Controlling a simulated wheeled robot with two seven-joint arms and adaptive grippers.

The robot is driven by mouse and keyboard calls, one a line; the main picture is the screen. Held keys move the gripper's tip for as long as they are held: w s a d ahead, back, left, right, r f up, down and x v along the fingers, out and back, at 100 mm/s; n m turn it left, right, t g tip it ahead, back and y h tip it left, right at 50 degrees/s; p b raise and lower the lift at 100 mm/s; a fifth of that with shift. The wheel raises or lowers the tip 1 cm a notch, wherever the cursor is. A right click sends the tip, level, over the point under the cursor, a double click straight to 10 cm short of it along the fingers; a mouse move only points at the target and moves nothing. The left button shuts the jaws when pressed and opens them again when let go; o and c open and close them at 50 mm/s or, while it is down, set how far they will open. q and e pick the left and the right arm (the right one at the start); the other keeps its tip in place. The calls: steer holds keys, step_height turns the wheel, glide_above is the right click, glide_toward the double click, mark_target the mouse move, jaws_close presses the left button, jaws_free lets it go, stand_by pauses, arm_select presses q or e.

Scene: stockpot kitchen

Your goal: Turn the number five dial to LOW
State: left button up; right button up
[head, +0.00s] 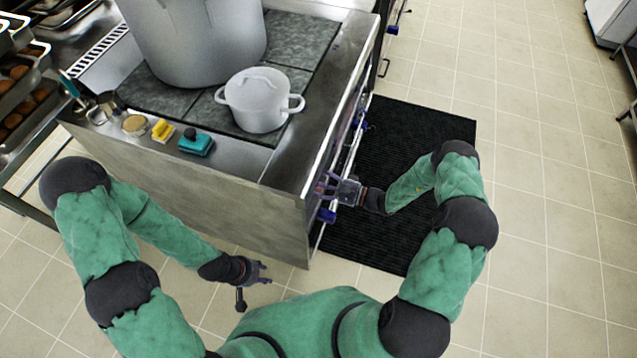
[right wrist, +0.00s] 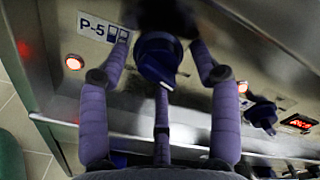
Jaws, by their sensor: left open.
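The dial under the P-5 label is a dark blue knob (right wrist: 158,58) on the metal front panel, in the middle of the right wrist view. A light mark shows on its lower edge; I cannot read any LOW marking. My right gripper (right wrist: 160,62) has its purple fingers around this dial, one on each side and one below. Whether they press on it I cannot tell. In the head view the right gripper (head: 326,187) is at the stove's front side. My left gripper (head: 256,272) is open and empty over the floor, near the stove's corner.
The P-5 label (right wrist: 103,29) and a lit red lamp (right wrist: 74,62) are left of the dial. Another blue knob (right wrist: 262,113) and a red display (right wrist: 298,124) are at right. A white pot (head: 258,100) stands on the stove. A black mat (head: 420,125) covers the floor beside it.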

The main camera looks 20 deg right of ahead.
steer(key=v, duration=1.2)
steer(key=shift+a, duration=0.15)
stand_by(0.3)
steer(key=s+a+f+n+g+h, duration=0.3)
steer(key=s+a+n+g+h, duration=0.1)
steer(key=s+a, duration=0.3)
steer(key=s+a+f+n+g+h, duration=0.3)
steer(key=s+a+n+g+h, duration=0.2)
steer(key=s+a+n+h, duration=0.2)
steer(key=shift+s+a+f+g, duration=0.25)
steer(key=shift+s+a+g, duration=0.05)
steer(key=shift+s, duration=0.9)
